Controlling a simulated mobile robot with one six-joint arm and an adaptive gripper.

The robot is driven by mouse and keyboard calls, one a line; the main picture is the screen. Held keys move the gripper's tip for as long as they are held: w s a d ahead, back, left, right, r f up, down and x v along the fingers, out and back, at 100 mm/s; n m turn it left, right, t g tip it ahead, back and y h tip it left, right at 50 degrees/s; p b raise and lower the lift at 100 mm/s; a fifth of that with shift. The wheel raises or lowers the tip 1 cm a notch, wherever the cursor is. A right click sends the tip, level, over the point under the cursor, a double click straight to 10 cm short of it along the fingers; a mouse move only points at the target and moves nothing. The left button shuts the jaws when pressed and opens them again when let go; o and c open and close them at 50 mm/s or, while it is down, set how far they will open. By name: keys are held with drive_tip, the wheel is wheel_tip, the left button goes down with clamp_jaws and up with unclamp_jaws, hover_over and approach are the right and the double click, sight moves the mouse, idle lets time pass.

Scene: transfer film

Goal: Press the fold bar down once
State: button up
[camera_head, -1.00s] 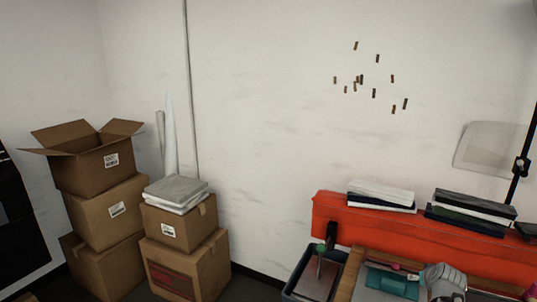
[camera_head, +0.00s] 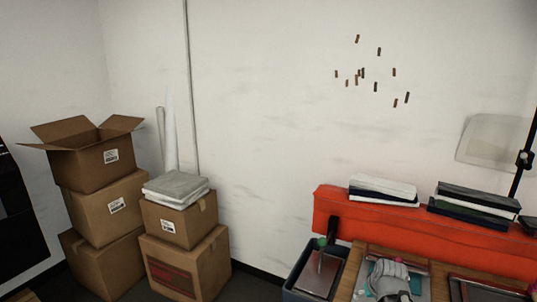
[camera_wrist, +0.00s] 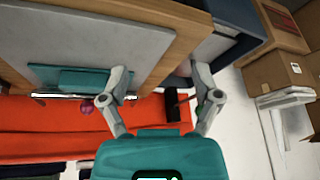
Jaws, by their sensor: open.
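A teal block (camera_wrist: 72,78) lies on a pale grey plate (camera_wrist: 90,38) set in a wooden worktop. A thin metal bar (camera_wrist: 60,96) with a magenta knob (camera_wrist: 87,107) runs along its edge; I take this to be the fold bar, though I cannot be sure. In the head view my gripper (camera_head: 392,281) covers most of the teal block and hides the bar. In the wrist view my gripper (camera_wrist: 160,82) is open and empty, its fingers apart, with the block and bar just left of the left finger. Contact cannot be made out.
An orange-red long case (camera_head: 420,225) with folded stacks (camera_head: 382,190) runs behind the worktop. Cardboard boxes (camera_head: 105,205) stand far left. The floor between boxes and bin is clear.

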drive_tip(key=s+a+f+g+b, duration=0.1)
drive_tip(key=s+a+f+g, duration=0.1)
drive_tip(key=s+a, duration=0.2)
drive_tip(key=s+a+f+g+b, duration=0.1)
drive_tip(key=s+a, duration=0.3)
drive_tip(key=a, duration=0.5)
drive_tip(key=shift+s+a+f+n+g+b, duration=0.25)
drive_tip(key=shift+a+f+n+g+b, duration=0.15)
drive_tip(key=shift+f+g, duration=0.5)
idle(0.5)
